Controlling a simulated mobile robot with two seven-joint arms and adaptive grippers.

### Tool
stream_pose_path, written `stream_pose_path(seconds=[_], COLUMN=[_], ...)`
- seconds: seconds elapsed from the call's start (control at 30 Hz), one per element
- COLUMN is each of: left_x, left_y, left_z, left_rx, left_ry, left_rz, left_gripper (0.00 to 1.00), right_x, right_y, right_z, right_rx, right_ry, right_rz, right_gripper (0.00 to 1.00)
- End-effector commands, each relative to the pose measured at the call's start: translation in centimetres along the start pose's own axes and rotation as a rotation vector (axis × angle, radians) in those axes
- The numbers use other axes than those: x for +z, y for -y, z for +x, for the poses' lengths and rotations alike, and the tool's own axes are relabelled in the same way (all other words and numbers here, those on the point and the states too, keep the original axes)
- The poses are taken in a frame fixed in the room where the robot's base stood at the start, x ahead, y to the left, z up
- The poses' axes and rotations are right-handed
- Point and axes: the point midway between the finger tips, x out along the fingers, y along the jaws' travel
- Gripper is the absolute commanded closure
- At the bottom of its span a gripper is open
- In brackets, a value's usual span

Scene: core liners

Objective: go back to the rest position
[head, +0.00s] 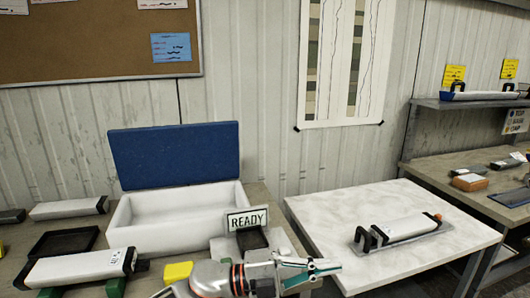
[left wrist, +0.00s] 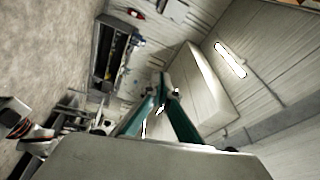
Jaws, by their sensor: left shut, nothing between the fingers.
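My left gripper (head: 318,268) is at the bottom centre of the head view, in front of the gap between the left bench and the white-topped table. Its teal fingers point right and are shut with nothing between them. In the left wrist view the two fingers of the left gripper (left wrist: 165,92) come together at their tips, and the view beyond them is tilted.
The white-topped table (head: 340,225) bears a liner in a holder (head: 404,232). A cluttered bench stands at right.

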Motion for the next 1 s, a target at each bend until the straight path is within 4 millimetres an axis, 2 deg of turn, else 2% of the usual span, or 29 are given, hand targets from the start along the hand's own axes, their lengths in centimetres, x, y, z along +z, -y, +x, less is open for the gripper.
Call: stream_pose_path(seconds=[0.17,0.27,0.37,0.47,0.57,0.67,0.77,0.8,0.9,1.0], left_x=[1.7,3.2,4.8,5.9,6.3,5.8,4.3,3.4,0.8,-1.9], left_y=[-0.9,-2.3,-4.7,-8.0,-12.3,-17.2,-22.2,-24.2,-28.7,-32.1], left_z=[-3.0,-5.8,-9.3,-13.3,-17.8,-22.6,-27.2,-28.9,-32.9,-35.9], left_rx=[-0.24,-0.349,-0.439,-0.511,-0.563,-0.595,-0.608,-0.608,-0.602,-0.587], left_ry=[0.174,0.294,0.427,0.571,0.723,0.88,1.027,1.085,1.213,1.314], left_rz=[-0.213,-0.332,-0.453,-0.577,-0.703,-0.827,-0.945,-0.99,-1.092,-1.174], left_gripper=[1.0,1.0,1.0,1.0,1.0,1.0,1.0,1.0,1.0,1.0], right_x=[0.0,0.0,0.0,0.0,0.0,0.0,0.0,0.0,0.0,0.0], right_y=[0.0,0.0,0.0,0.0,0.0,0.0,0.0,0.0,0.0,0.0], right_z=[0.0,0.0,0.0,0.0,0.0,0.0,0.0,0.0,0.0,0.0], right_rx=[0.0,0.0,0.0,0.0,0.0,0.0,0.0,0.0,0.0,0.0], right_ry=[0.0,0.0,0.0,0.0,-0.001,-0.001,-0.001,-0.001,-0.001,-0.001], right_rz=[0.0,0.0,0.0,0.0,0.0,0.0,0.0,0.0,0.0,-0.001], right_gripper=[1.0,1.0,1.0,1.0,1.0,1.0,1.0,1.0,1.0,1.0])
